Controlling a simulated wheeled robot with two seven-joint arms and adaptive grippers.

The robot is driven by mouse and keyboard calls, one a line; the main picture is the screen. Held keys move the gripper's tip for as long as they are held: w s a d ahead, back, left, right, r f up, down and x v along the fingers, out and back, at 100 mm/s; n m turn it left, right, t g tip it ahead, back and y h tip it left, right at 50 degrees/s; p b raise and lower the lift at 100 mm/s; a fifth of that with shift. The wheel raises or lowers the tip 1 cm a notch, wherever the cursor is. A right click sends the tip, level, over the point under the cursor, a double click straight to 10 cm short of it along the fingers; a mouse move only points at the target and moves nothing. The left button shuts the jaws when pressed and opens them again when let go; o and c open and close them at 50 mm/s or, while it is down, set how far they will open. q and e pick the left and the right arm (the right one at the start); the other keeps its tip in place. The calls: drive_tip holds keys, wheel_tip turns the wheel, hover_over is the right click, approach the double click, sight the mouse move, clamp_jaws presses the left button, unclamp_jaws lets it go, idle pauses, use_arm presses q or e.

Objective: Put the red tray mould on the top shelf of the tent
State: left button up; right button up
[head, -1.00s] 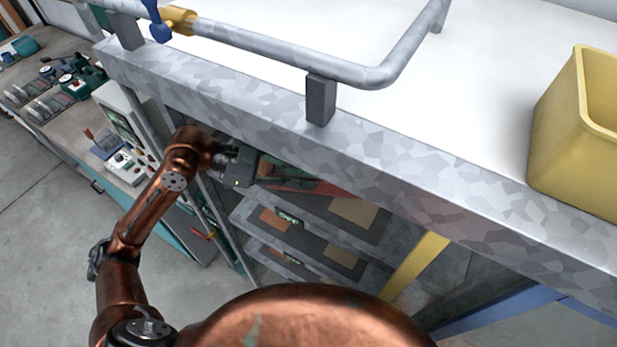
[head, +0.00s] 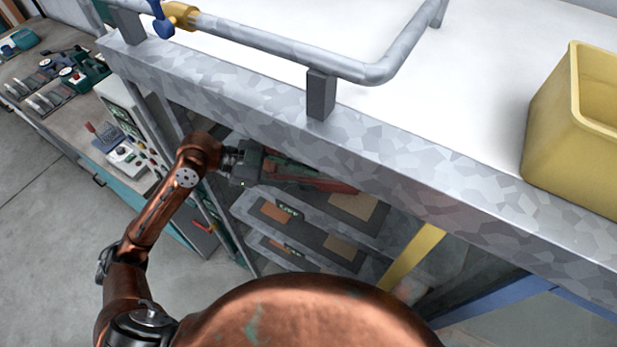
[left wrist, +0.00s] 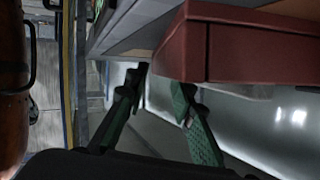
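The red tray mould shows as a red strip (head: 338,186) just under the tent's metal top edge in the head view. In the left wrist view its red corner and side (left wrist: 240,45) fill the upper right. My left gripper (head: 305,174) reaches in under the top edge beside the mould. In the left wrist view its two green-padded fingers (left wrist: 160,88) stand apart with a gap between them, near and below the mould's corner. Whether a finger touches the mould, and what bears its far side, I cannot tell. My right gripper is in neither view.
Lower shelves (head: 300,230) with orange and tan panels lie below the gripper. The tent's metal edge (head: 350,135) runs close above it. A yellow bin (head: 560,150) and a pipe (head: 280,47) are on top. A control panel (head: 140,125) stands left of my arm.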

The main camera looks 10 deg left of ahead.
use_arm(q)
drive_tip(key=shift+a, duration=0.1)
drive_tip(key=b+v, duration=0.2)
drive_tip(key=v, duration=0.9)
drive_tip(key=shift+s+a+r, duration=0.1)
drive_tip(key=shift+a+r, duration=0.05)
drive_tip(key=shift+a, duration=0.2)
